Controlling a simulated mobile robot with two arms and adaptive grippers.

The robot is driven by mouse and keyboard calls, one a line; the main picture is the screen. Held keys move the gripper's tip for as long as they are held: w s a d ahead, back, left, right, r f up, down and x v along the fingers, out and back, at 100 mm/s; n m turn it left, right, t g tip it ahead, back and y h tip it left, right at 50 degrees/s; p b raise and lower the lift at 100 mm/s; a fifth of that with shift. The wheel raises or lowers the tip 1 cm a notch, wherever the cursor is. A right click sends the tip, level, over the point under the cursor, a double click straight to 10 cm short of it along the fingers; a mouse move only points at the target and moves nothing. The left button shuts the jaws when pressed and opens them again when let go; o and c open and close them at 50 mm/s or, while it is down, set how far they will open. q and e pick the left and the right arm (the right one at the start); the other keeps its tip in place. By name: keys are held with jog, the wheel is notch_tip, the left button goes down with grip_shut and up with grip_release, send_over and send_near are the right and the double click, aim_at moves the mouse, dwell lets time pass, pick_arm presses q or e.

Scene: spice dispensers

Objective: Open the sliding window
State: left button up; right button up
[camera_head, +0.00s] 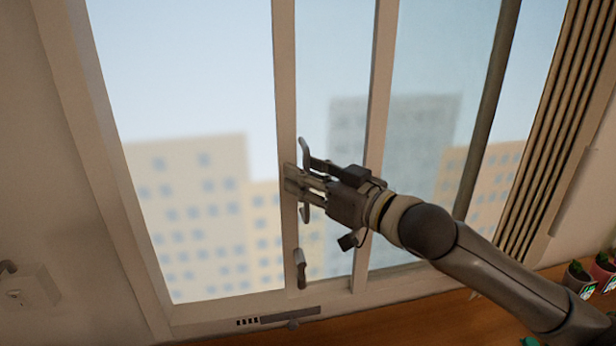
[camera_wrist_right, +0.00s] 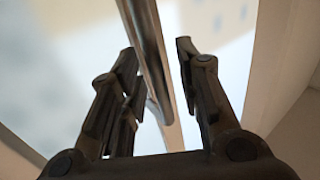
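The sliding window (camera_head: 382,95) fills the middle of the head view, with pale upright frame members and blurred buildings behind. A dark handle part (camera_head: 300,268) is on the left upright (camera_head: 284,100), below my right gripper. My right gripper (camera_head: 303,182) is at this upright, its fingers spread. In the right wrist view, a metallic bar (camera_wrist_right: 150,50), apparently the handle, runs between the fingers of the right gripper (camera_wrist_right: 158,52). It lies nearer the left finger, with a clear gap to the right one. Any contact on the left side cannot be told. My left gripper is out of view.
A slatted blind or shutter (camera_head: 555,130) stands at the right of the window. A brown wooden surface (camera_head: 400,318) runs below the sill, with small potted plants (camera_head: 580,278) at the right. A pale wall fitting (camera_head: 28,290) is at lower left.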

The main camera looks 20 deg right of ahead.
jog(key=shift+s+d, duration=0.1)
jog(key=v, duration=1.1)
jog(key=shift+s, duration=0.35)
jog(key=shift+d, duration=0.15)
dwell(0.4)
